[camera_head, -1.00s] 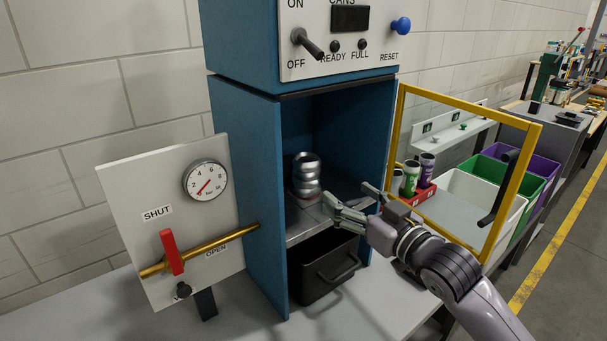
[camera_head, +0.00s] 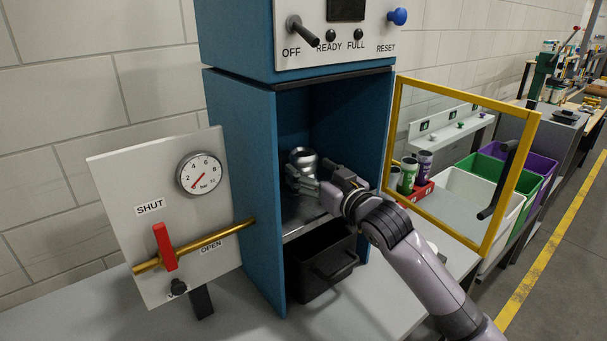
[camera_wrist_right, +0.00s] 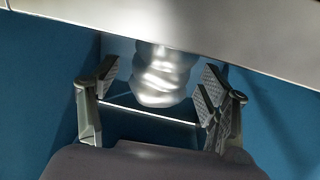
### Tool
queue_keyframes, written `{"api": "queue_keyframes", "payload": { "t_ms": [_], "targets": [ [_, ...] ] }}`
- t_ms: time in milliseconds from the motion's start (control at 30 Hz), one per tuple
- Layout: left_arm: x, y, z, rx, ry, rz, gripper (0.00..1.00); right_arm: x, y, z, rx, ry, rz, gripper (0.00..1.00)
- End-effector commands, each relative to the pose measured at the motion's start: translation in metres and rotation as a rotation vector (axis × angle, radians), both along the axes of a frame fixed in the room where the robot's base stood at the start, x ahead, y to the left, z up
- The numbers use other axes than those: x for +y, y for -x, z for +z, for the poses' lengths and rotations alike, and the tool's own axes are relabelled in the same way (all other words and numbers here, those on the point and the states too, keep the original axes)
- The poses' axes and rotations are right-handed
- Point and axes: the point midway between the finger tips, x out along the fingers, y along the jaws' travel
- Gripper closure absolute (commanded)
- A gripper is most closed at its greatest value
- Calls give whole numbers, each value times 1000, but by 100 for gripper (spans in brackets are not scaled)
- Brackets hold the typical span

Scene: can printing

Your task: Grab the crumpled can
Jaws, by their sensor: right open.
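The crumpled can (camera_head: 301,157) is bare silver metal with a dented side. It stands inside the open blue machine compartment, and its lower part is hidden behind my right gripper in the head view. My right gripper (camera_head: 308,180) reaches into the compartment from the right, its fingers at the can. In the right wrist view, the can (camera_wrist_right: 163,78) stands between and just beyond the spread fingers of the gripper (camera_wrist_right: 158,92), with a gap on each side. My left gripper is not in view.
The blue cabinet wall (camera_head: 240,180) stands left of the can. A yellow-framed door (camera_head: 536,150) is open on the right. A black bin (camera_head: 318,268) sits below the shelf. A panel with gauge and red lever (camera_head: 165,247) is at left. Printed cans (camera_head: 408,176) stand outside.

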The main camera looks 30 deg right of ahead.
Motion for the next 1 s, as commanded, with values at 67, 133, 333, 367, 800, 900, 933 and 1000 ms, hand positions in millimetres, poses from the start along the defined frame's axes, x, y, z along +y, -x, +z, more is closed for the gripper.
{"api": "queue_keyframes", "payload": {
  "t_ms": [67, 133, 333, 367, 800, 900, 933, 1000],
  "targets": [
    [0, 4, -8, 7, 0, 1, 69, 3, -11, -5, -2, -1, 0, 29],
    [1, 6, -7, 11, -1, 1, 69, 1, -20, -3, -1, -1, -1, 29],
    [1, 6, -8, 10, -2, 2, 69, 2, -30, -2, -1, 0, -1, 29],
    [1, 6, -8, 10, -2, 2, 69, 2, -30, -2, 0, 0, -1, 29],
    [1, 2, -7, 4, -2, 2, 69, 2, -29, -3, 0, 0, -1, 48],
    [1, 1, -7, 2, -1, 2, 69, 2, -29, -3, 0, 0, -1, 54],
    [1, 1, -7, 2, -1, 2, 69, 2, -29, -3, 0, 0, -1, 56],
    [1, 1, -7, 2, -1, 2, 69, 2, -29, -3, 0, 0, -1, 61]
  ]
}}
